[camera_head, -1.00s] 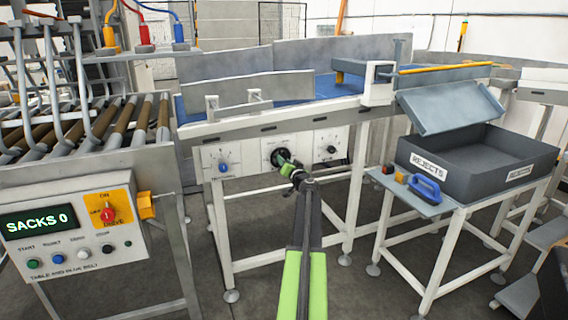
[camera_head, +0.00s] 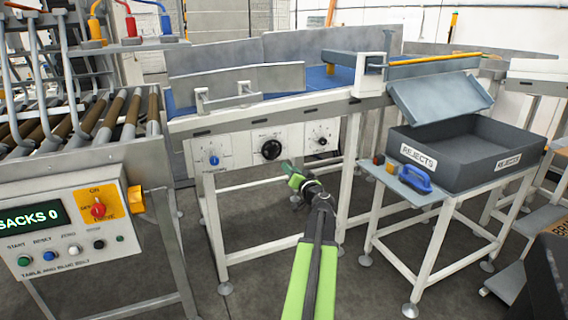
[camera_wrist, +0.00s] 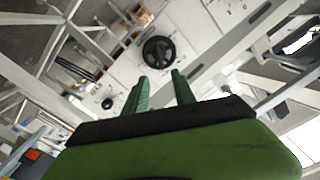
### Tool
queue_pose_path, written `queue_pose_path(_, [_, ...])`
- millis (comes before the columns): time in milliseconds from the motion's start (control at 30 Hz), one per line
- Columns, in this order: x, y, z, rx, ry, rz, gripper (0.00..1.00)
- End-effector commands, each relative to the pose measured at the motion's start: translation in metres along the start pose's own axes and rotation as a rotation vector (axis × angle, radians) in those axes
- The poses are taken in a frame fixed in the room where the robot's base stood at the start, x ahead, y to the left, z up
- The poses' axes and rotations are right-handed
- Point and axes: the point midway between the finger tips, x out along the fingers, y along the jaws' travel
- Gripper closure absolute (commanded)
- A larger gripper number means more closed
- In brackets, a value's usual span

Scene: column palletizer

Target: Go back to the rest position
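My gripper (camera_head: 292,174) is at the end of my green and black arm, in front of the conveyor's control panel and a little below its large black dial (camera_head: 270,147). In the wrist view my gripper's two green fingers (camera_wrist: 160,90) stand apart with nothing between them. The black dial also shows in the wrist view (camera_wrist: 158,52), beyond the fingertips and apart from them.
A blue-knob dial (camera_head: 214,160) and a small black dial (camera_head: 321,141) flank the large one. A control box (camera_head: 70,235) stands left. A side table (camera_head: 400,194) with a blue-handled tool (camera_head: 414,179) and the rejects bin (camera_head: 465,165) stand right.

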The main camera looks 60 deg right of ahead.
Motion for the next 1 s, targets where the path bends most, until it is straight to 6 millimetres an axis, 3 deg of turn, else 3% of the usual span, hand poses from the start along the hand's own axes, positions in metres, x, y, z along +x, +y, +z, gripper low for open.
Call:
queue_pose_path(33, [-0.010, -0.001, 0.001, 0.000, 0.000, 0.001, 0.68])
queue_pose_path(200, [-0.022, 0.000, 0.000, 0.000, 0.000, 0.000, 0.68])
queue_pose_path(733, [-0.021, -0.003, 0.002, -0.001, -0.005, -0.005, 0.68])
queue_pose_path(867, [-0.007, -0.042, 0.035, -0.010, -0.083, -0.065, 0.68])
queue_pose_path(1000, [0.010, -0.127, 0.113, -0.038, -0.274, -0.189, 0.68])
